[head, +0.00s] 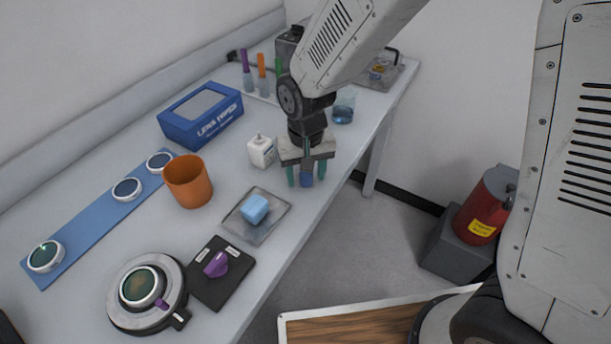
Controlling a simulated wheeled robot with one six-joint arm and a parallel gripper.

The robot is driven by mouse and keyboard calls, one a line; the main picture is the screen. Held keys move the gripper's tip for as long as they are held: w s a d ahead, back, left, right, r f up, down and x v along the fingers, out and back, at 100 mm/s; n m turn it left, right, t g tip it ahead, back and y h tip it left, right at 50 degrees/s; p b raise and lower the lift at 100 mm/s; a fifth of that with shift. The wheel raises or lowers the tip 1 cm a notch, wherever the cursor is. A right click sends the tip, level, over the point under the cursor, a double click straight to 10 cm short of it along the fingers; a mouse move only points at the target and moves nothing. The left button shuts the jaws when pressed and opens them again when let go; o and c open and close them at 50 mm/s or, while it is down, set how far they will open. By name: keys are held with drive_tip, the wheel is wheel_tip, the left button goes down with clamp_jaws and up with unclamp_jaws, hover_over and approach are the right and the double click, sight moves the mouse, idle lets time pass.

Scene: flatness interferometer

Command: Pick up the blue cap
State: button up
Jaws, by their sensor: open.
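A small dark blue piece (306,180), which looks like the blue cap, is low between the fingertips of my gripper (306,176). My gripper points down over the right edge side of the bench, with its teal fingers apart on either side of the piece. I cannot tell whether the fingers touch it. The gripper body hides part of what is behind it. A lighter blue block (254,209) lies on a clear square tray (275,222) left of and nearer than the gripper.
A white bottle (261,151) stands close left of the gripper, and a beaker with blue liquid (343,107) behind it. An orange cup (188,181), a blue lens wipes box (202,115), a black plate with a purple knob (216,264) and a round instrument (146,293) share the bench (225,165).

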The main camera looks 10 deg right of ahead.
drive_tip(key=c, duration=1)
